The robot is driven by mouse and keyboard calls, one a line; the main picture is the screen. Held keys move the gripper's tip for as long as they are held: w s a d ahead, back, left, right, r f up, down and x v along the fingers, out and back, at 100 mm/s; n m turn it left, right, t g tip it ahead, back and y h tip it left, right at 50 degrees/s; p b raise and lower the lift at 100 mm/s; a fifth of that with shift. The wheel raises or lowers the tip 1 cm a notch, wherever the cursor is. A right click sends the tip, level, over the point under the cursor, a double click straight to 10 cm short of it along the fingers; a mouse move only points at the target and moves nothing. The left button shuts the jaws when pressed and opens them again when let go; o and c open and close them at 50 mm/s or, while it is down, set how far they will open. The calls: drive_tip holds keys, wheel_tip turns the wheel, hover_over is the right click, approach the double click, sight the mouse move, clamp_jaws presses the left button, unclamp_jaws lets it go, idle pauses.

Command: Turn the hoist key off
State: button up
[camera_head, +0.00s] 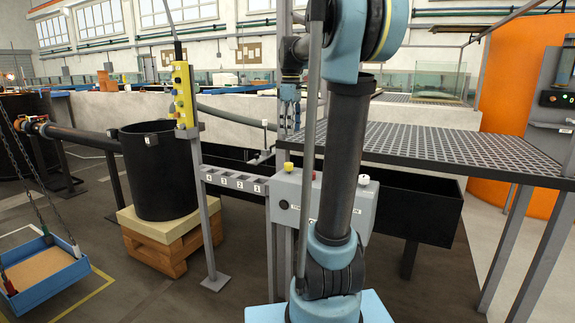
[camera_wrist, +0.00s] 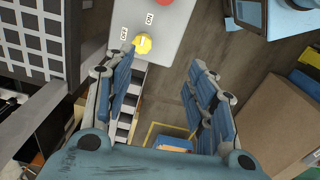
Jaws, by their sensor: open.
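The hoist key appears to be the yellow knob (camera_wrist: 142,43) on a grey control box (camera_wrist: 168,30) in the wrist view. An OFF label lies to its left and an ON label above it. Which label the knob points at is too small to tell. My gripper (camera_wrist: 163,57) is open and empty, with the knob showing between its fingers, nearer the left one. Whether that finger touches the knob cannot be told. In the head view the control box (camera_head: 352,210) is partly hidden behind my arm, and my gripper (camera_head: 290,122) hangs above its far left side.
A numbered slotted rack (camera_head: 235,181) joins the box's left side. A yellow pendant (camera_head: 184,95) stands on a post beyond it. A black bucket (camera_head: 160,175) sits on a pallet at left. A perforated platform (camera_head: 450,147) stands to the right. A red button (camera_wrist: 168,2) shows near the knob.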

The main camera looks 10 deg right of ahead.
drive_tip(key=r+n, duration=0.1)
drive_tip(key=r, duration=0.1)
hover_over(288, 163)
wheel_tip(288, 163, down, 18)
drive_tip(key=shift+s+d+r, duration=0.1)
drive_tip(key=shift+r, duration=0.05)
idle(0.4)
drive_tip(key=c, duration=1.1)
drive_tip(key=shift+o, duration=0.2)
